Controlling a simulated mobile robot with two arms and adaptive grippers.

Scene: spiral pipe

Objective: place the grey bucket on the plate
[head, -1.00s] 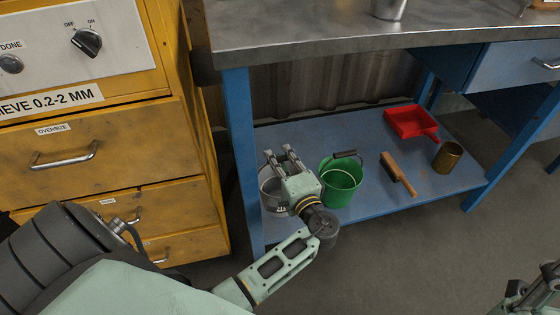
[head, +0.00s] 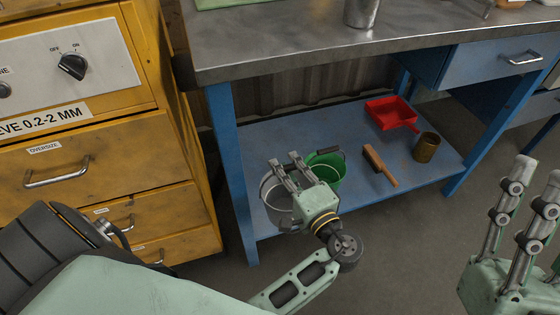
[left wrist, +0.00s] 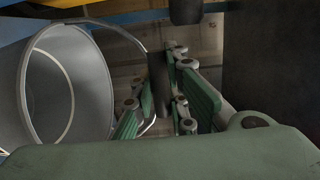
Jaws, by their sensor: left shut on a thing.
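The grey bucket (head: 277,206) is at the left end of the blue lower shelf, overlapping its front edge in the head view. Its open mouth and thin wire handle show at the left of the left wrist view (left wrist: 68,85). My left gripper (head: 284,164) is shut on the bucket's handle, at the dark grip (left wrist: 158,85) between the green finger pads. It hides part of the bucket. My right gripper (head: 540,168) is open and empty at the right edge. I cannot pick out the plate for sure; a pale green flat thing (head: 235,3) is cut off at the top edge.
On the shelf (head: 350,195) stand a green bucket (head: 328,170), a brush (head: 380,166), a red dustpan (head: 391,113) and a brass cup (head: 426,148). A metal cup (head: 361,10) is on the workbench top (head: 300,48). A yellow cabinet (head: 95,185) stands left.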

